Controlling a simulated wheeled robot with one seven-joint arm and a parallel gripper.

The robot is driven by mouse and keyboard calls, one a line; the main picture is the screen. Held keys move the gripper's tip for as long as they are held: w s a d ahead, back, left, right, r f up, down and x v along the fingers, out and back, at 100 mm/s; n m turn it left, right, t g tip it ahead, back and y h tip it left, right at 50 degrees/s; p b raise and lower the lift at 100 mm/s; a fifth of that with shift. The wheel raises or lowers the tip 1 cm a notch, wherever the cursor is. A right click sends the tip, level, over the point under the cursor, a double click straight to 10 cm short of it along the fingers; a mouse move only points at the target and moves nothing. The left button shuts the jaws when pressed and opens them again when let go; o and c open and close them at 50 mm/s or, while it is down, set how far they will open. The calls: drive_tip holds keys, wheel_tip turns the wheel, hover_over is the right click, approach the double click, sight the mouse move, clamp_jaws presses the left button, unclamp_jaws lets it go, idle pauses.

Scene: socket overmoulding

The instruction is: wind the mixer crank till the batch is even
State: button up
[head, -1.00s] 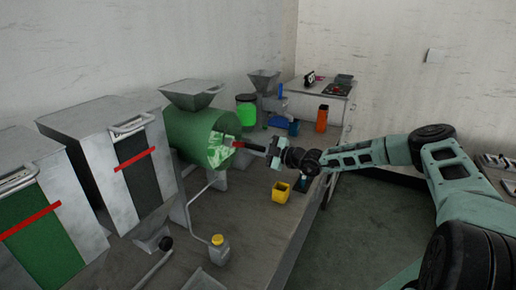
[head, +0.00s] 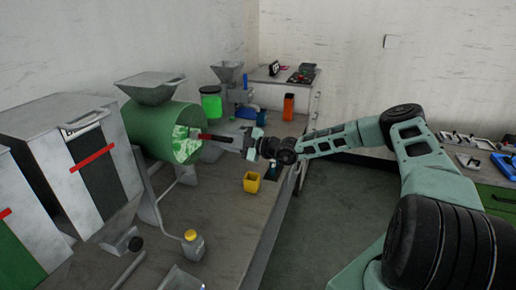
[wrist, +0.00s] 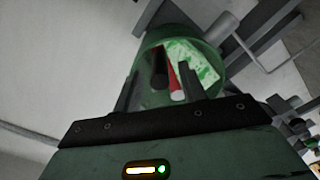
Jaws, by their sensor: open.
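The mixer is a green drum (head: 158,128) lying on its side on the bench. Its near end shows a patchy green and white batch (head: 186,143), also seen in the wrist view (wrist: 193,62). The crank has a red arm (head: 202,136) and a black handle (head: 221,139) pointing towards my gripper. My gripper (head: 243,143) is open by the handle's outer end. In the wrist view the black handle (wrist: 159,67) and red crank arm (wrist: 173,72) appear between the two spread fingers of my gripper (wrist: 158,88). I cannot tell whether either finger touches the handle.
A metal hopper (head: 158,88) tops the drum. Grey cabinets (head: 65,150) stand to the left. A yellow cup (head: 251,183) and a yellow-capped bottle (head: 192,244) stand on the bench (head: 215,215). A green jar (head: 211,103) and an orange container (head: 288,106) stand behind.

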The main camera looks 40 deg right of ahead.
drive_tip(key=b+v, duration=0.4)
drive_tip(key=v, duration=1)
drive_tip(key=shift+s+d, duration=0.2)
drive_tip(key=shift+s, duration=0.1)
